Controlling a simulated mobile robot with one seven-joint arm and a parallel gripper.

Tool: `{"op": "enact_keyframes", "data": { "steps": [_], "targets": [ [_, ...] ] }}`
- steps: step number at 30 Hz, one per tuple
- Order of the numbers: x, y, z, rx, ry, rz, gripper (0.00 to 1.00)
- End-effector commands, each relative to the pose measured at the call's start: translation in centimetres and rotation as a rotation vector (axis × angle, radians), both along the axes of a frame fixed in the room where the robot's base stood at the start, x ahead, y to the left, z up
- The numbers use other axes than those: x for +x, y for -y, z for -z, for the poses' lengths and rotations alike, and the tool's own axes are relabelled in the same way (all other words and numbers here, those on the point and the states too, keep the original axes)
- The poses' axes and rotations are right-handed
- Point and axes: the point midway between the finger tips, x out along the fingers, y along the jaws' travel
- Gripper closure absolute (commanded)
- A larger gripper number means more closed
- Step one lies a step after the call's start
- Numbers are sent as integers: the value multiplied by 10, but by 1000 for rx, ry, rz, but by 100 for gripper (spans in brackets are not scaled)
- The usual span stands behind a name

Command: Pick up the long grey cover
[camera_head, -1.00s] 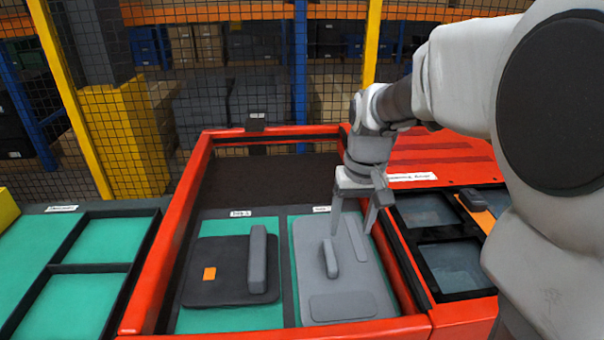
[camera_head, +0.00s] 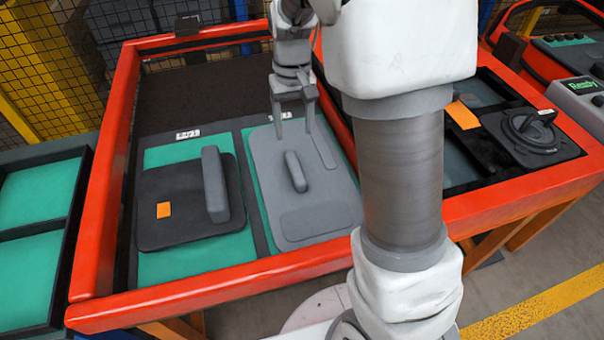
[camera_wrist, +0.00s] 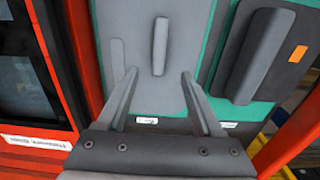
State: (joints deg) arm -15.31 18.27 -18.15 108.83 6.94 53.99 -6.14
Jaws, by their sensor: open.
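The long grey cover (camera_head: 318,187) is a light grey panel with rounded corners and a raised upright bar handle (camera_head: 296,172). It lies flat on a green base in the right compartment of the red-framed table. My gripper (camera_head: 293,130) is open and empty, pointing down above the back part of the cover. The handle lies forward of the fingertips. In the wrist view the cover (camera_wrist: 185,60) fills the middle, its handle (camera_wrist: 160,45) lined up with the gap between my open fingers (camera_wrist: 160,73). The fingers look apart from the handle.
A dark grey cover (camera_head: 180,215) with a tall handle and orange tag lies in the left compartment. Red rails (camera_head: 95,230) surround both. A black round-knobbed plate (camera_head: 528,135) sits to the right. My arm hides part of the right rail.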

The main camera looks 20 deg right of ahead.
Motion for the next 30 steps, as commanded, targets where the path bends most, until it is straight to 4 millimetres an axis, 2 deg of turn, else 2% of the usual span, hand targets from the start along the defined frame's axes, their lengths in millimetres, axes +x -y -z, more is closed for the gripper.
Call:
{"op": "enact_keyframes", "data": {
  "steps": [1,3,9,19,27,30],
  "targets": [
    [-1,0,17,-1,-4,1,32],
    [-1,0,32,-1,-4,2,32],
    [-1,0,68,0,-2,2,32],
    [-1,0,90,0,-1,0,32],
    [-3,1,129,0,-1,1,32],
    [-3,1,133,0,0,2,32]
  ]
}}
